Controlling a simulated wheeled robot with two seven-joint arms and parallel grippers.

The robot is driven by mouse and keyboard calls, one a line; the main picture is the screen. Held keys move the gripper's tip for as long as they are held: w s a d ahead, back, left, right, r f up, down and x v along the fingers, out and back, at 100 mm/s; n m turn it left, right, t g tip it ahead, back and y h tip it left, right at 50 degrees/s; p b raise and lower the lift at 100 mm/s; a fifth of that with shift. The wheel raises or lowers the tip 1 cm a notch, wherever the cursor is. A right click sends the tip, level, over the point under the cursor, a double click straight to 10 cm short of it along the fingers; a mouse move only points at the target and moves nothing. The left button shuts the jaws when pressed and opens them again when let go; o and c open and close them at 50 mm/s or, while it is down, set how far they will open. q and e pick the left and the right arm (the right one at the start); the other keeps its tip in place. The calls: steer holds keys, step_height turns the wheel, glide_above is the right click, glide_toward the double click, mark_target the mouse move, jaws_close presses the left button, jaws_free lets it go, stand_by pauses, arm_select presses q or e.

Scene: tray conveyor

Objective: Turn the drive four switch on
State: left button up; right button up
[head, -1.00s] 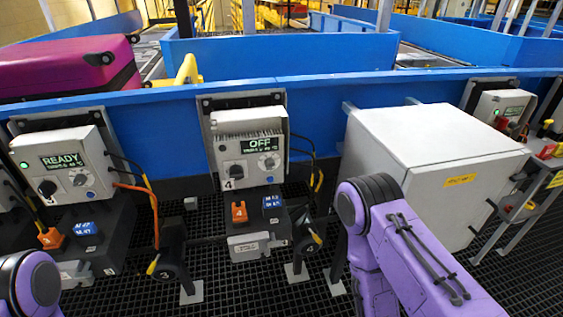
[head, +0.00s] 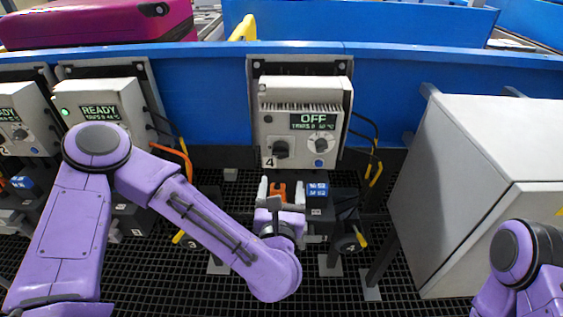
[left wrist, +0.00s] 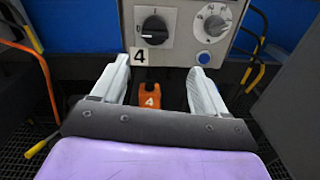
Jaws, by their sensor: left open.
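The drive four box (head: 303,130) is a grey unit on the blue conveyor side, with a display reading OFF and a label 4. My left gripper (head: 282,185) is open and empty, below and in front of the box. My right gripper is not in view; part of my right arm shows at the right edge.
A neighbouring drive box reading READY (head: 104,108) with a green light stands to the left. A large grey cabinet (head: 480,170) stands to the right.

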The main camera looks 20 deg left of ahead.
mark_target(280, 151)
arm_select(q)
steer(key=w+a, duration=0.1)
steer(key=w, duration=0.2)
steer(key=w+a+r+n+p, duration=0.1)
steer(key=w, duration=0.3)
steer(key=w+a+n+p, duration=0.1)
steer(key=w, duration=0.2)
steer(key=shift+w+a+r+y, duration=0.2)
steer(key=shift+r+y, duration=0.05)
steer(key=shift+y, duration=0.15)
steer(key=c, duration=1.1)
